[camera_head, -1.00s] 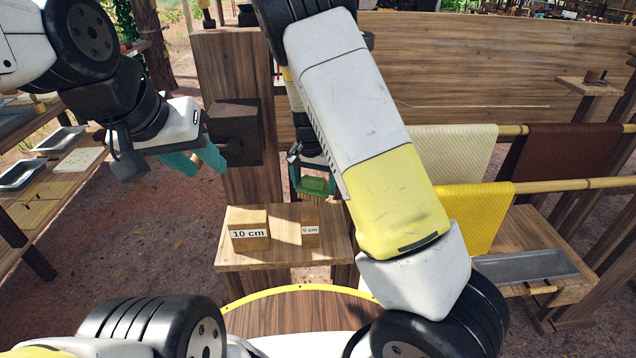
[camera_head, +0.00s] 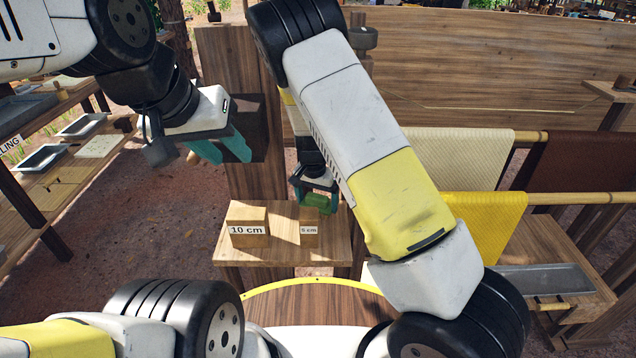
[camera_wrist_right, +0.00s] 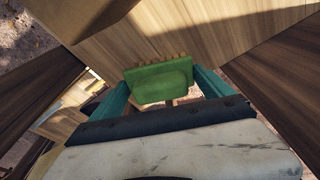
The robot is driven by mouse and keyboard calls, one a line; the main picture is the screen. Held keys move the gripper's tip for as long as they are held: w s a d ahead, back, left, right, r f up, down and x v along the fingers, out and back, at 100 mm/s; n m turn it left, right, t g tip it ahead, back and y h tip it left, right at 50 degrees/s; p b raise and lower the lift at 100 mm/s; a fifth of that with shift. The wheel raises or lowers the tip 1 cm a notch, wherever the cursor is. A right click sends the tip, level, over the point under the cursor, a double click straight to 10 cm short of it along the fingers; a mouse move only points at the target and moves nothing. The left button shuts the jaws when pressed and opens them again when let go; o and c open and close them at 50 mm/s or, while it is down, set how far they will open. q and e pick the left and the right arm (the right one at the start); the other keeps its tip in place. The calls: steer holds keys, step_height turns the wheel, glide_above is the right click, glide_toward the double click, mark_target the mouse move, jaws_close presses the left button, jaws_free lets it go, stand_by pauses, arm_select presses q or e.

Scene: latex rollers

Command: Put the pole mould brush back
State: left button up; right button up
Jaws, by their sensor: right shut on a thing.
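The brush has a green block; in the head view the brush (camera_head: 318,202) is low beside the small "5 cm" block, over the wooden shelf (camera_head: 285,250). In the right wrist view the brush (camera_wrist_right: 160,82) shows its green back, with a row of tan bristles along its far edge. My right gripper (camera_head: 315,200) is shut on the brush, its teal fingers at the two sides. Whether the brush touches the shelf I cannot tell. My left gripper (camera_head: 222,152) is open and empty in front of the dark box on the post, fingers apart.
The "10 cm" block (camera_head: 249,222) and the "5 cm" block (camera_head: 309,227) stand on the shelf. A wooden post (camera_head: 228,85) rises behind. Trays lie on the left shelves.

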steer(key=o, duration=0.9)
steer(key=r, duration=0.4)
steer(key=s+r, duration=0.1)
steer(key=r, duration=0.7)
steer(key=shift+s+a+r, duration=0.1)
steer(key=shift+s+a, duration=0.25)
